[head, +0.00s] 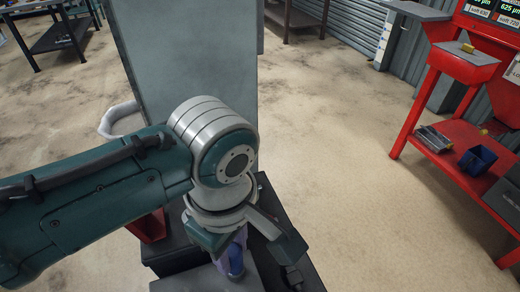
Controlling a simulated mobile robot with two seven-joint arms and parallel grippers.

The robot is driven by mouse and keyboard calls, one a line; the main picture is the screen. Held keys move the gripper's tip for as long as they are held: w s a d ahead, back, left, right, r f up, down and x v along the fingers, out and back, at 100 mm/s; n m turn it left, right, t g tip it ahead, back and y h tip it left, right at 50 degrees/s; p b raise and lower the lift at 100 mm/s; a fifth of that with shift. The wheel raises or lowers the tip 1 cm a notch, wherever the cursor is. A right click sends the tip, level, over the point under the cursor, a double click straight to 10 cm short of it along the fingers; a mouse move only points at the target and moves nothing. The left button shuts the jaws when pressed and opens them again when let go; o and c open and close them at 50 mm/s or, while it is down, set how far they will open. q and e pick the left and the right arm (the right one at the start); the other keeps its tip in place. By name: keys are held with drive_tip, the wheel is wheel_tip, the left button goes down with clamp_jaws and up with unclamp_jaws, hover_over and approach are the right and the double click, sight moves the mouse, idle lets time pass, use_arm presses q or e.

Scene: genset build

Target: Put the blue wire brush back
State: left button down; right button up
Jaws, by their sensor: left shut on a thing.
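My left arm comes in from the left, and its gripper (246,248) points down at the lower middle of the head view. It is shut on a blue-purple object, which I take to be the blue wire brush (236,262). Only a short part of the brush shows below the wrist; the gripper hides the rest, and its bristles cannot be made out. A grey flat surface lies just below it in the picture; I cannot tell whether the brush touches it. My right gripper is out of view.
A tall grey panel (190,60) stands just beyond my left wrist. At the right, a red workbench (408,125) has a lower shelf with a blue bin (477,160) and a grey item (435,139). A dark table (60,37) stands far left. The floor between is clear.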

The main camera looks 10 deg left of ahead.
use_arm(q)
drive_tip(key=shift+f, duration=0.15)
drive_tip(key=c, duration=0.6)
unclamp_jaws()
